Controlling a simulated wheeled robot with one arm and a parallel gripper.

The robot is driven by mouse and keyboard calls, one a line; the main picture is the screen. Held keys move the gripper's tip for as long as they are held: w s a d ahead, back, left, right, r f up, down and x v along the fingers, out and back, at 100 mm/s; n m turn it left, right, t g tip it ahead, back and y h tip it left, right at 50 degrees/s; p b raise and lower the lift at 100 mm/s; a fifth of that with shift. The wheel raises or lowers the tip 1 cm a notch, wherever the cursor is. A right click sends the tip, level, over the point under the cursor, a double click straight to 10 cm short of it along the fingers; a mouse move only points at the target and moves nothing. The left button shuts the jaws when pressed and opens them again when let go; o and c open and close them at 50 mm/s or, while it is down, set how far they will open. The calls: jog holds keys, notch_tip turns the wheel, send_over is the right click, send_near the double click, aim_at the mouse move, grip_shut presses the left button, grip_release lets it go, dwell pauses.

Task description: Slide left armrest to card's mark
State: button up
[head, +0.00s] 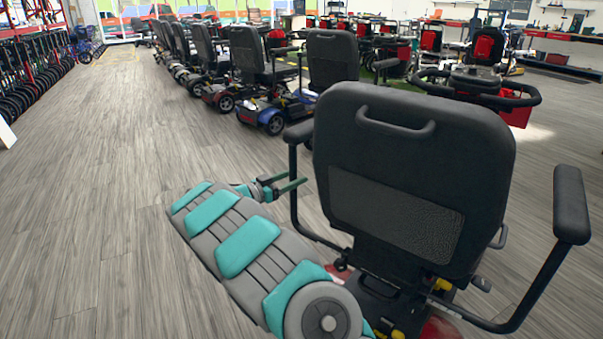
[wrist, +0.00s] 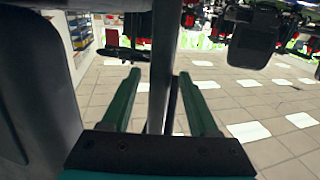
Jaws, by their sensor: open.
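The scooter seat (head: 415,170) stands close in front of me, seen from behind. Its left armrest (head: 298,132) has a dark pad on top of a thin bent post (head: 293,190). My gripper (head: 297,178) is at this post, below the pad, with its green fingers apart. In the wrist view a grey upright post (wrist: 162,60) runs between the two fingers of my gripper (wrist: 159,75), with a gap on each side. I see no card or mark in either view.
The right armrest (head: 571,205) is on the other side of the seat. A row of parked scooters (head: 260,65) stands ahead. The wooden floor (head: 100,170) to the left is clear. A large dark surface (wrist: 35,75) fills the left of the wrist view.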

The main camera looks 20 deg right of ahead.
jog(key=x, duration=0.3)
jog(key=shift+d, duration=0.1)
grip_shut()
dwell(0.4)
dwell(1.0)
